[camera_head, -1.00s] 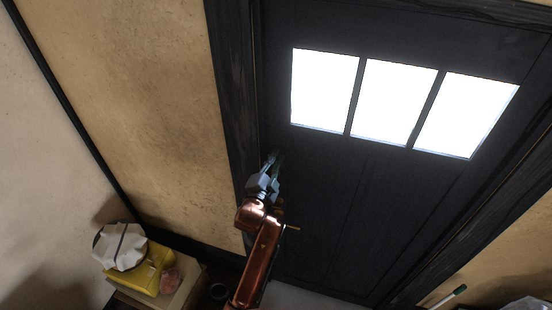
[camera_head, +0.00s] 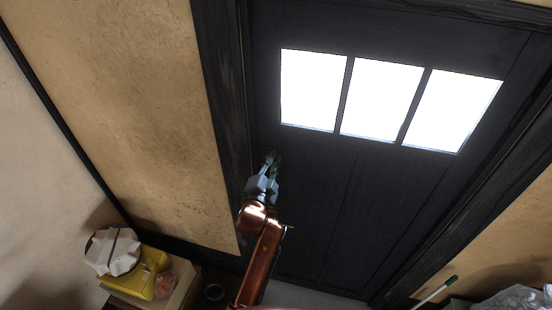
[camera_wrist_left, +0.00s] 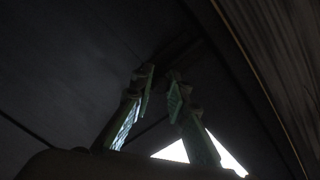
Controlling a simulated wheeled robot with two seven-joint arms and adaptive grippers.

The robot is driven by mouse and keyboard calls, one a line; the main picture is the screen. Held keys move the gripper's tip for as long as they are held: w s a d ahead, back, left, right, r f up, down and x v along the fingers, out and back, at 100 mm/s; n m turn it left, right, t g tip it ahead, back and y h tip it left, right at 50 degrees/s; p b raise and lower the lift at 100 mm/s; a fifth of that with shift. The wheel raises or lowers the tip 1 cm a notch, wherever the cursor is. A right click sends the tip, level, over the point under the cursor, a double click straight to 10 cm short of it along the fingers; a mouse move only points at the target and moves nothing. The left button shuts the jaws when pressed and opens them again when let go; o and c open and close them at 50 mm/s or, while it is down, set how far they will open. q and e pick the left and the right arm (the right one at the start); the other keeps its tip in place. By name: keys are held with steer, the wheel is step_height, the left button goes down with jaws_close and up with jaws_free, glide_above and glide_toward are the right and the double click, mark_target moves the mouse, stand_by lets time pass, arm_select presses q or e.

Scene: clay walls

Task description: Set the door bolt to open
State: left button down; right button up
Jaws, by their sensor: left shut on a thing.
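The dark door (camera_head: 310,190) has three bright panes and stands in a dark frame (camera_head: 230,110). My left gripper (camera_head: 272,160) is at the door's left edge, below and left of the panes, beside the frame. In the left wrist view its two greenish fingers (camera_wrist_left: 161,82) are close together against the dark door. They are shut on the door bolt, a dark shape (camera_wrist_left: 178,50) that hardly stands out from the door. Its exact position is too dark to tell. My right gripper is not in view.
At the lower left, a white bundle (camera_head: 112,250) and a yellow thing (camera_head: 148,275) lie on a box. A green-and-white stick (camera_head: 437,291) and a clear plastic bag (camera_head: 515,300) are at the lower right. Clay walls flank the door.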

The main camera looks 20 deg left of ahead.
arm_select(q)
steer(key=c, duration=1.9)
jaws_free()
steer(key=shift+d+r, duration=0.1)
steer(key=shift+d, duration=0.15)
steer(key=shift+a, duration=0.1)
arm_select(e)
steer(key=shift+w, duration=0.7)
arm_select(q)
steer(key=s, duration=1.2)
steer(key=shift+d, duration=0.25)
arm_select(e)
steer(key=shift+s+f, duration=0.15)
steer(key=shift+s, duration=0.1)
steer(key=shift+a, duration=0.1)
